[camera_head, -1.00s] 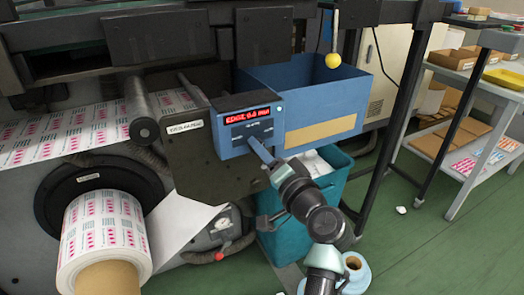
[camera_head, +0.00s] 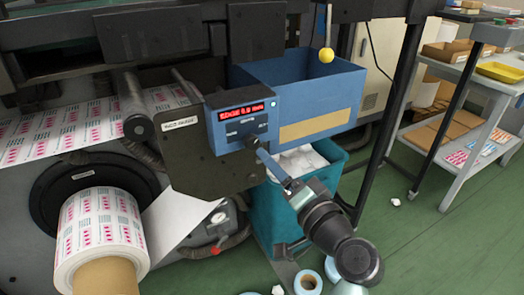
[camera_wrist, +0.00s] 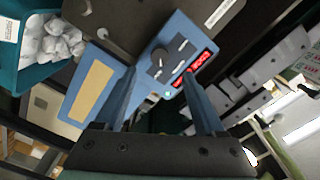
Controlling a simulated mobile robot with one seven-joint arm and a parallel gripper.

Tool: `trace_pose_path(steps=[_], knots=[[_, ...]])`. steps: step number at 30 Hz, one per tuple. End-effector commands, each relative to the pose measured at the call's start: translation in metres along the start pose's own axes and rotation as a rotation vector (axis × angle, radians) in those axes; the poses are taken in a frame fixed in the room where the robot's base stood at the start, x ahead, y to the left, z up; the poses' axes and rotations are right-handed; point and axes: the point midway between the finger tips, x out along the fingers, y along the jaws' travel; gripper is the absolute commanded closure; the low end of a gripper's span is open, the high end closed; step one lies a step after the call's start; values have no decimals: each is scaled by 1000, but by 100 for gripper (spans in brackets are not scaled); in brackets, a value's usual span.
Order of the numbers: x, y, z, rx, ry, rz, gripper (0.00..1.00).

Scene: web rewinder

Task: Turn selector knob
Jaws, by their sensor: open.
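The selector knob (camera_wrist: 159,55) is a dark round knob on the blue control box (camera_head: 226,130) with a red lit display (camera_head: 247,111). In the head view the dark knob (camera_head: 252,142) shows at the box's lower edge, just above the fingertips. My gripper (camera_head: 260,152) reaches up to it from the lower right. In the wrist view my gripper (camera_wrist: 159,73) is open, its two blue fingers apart, and the knob appears between and just beyond their tips. Nothing is held. I cannot tell whether a finger touches the knob.
A dark side plate (camera_head: 200,155) stands left of the box. A blue bin (camera_head: 330,92) is behind it, and a teal bin (camera_head: 262,215) with white waste is below.

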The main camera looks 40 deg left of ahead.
Motion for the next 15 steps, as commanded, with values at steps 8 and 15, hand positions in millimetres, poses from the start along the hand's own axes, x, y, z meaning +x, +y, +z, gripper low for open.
trace_pose_path(steps=[8, 15], knots=[[-46, 0, 0, 1, 2, 1, 28], [-54, 0, 0, 1, -1, -1, 28]])
